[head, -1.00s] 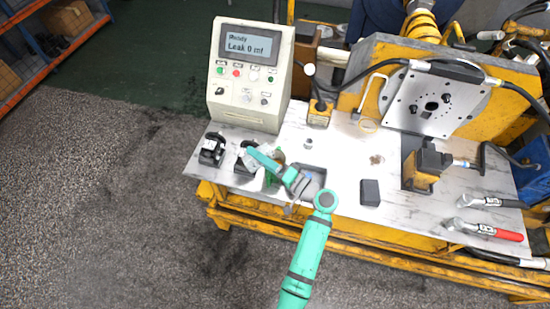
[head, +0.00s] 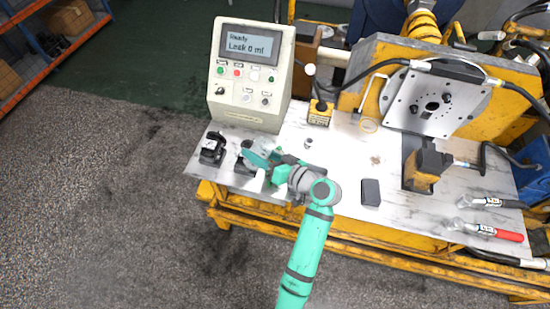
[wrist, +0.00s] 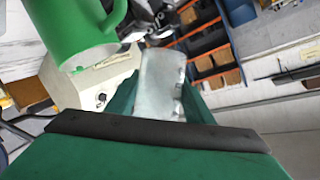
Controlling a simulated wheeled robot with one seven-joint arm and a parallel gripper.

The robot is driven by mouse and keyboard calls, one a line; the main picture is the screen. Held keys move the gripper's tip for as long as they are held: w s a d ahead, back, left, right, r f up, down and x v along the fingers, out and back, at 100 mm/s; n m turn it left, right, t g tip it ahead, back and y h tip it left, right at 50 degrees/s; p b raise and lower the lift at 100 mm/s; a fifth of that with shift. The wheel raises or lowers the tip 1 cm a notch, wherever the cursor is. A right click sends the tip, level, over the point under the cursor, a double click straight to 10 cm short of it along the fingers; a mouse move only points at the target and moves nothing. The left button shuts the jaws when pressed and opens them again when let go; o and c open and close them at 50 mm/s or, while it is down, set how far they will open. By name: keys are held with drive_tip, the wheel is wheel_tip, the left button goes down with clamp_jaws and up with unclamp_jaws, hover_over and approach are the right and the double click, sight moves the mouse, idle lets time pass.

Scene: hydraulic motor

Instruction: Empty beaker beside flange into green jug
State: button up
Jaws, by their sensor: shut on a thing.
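My gripper (head: 264,156) is shut on a clear, whitish beaker (wrist: 162,82), which stands between the two green fingers in the wrist view. In the head view the beaker (head: 262,147) is a pale shape above the left part of the bench, and it looks tilted. The green jug (wrist: 72,28) is at the upper left of the wrist view, close beside the beaker. In the head view the jug is mostly hidden by my gripper. The flange plate (head: 432,103) stands at the back right of the bench. I cannot tell what is in the beaker.
A control box (head: 247,75) reading "Leak 0 ml" stands behind my gripper. A black fitting (head: 213,149) is at the bench's left end. A dark block (head: 371,193) and torque wrenches (head: 490,230) lie to the right. The bench middle (head: 340,155) is mostly clear.

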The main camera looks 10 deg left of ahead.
drive_tip(key=shift+d+r, duration=0.1)
drive_tip(key=shift+r, duration=0.05)
drive_tip(key=shift+w+d+n+h, duration=0.15)
drive_tip(key=shift+n+h, duration=0.2)
drive_tip(key=shift+n, duration=0.25)
drive_tip(key=shift+w+d+n+h, duration=0.15)
drive_tip(key=shift+n+h, duration=0.2)
drive_tip(key=shift+n, duration=0.25)
drive_tip(key=shift+w+f+t, duration=0.1)
drive_tip(key=shift+f+t, duration=0.15)
drive_tip(key=shift+t, duration=0.05)
drive_tip(key=shift+w+d+f+n+t+h, duration=0.2)
drive_tip(key=shift+n+h, duration=0.2)
drive_tip(key=shift+n, duration=0.2)
drive_tip(key=shift+w+d+f+n+t+h, duration=0.1)
drive_tip(key=shift+w+d+f+n+h, duration=0.1)
drive_tip(key=shift+n+h, duration=0.3)
drive_tip(key=shift+r, duration=0.1)
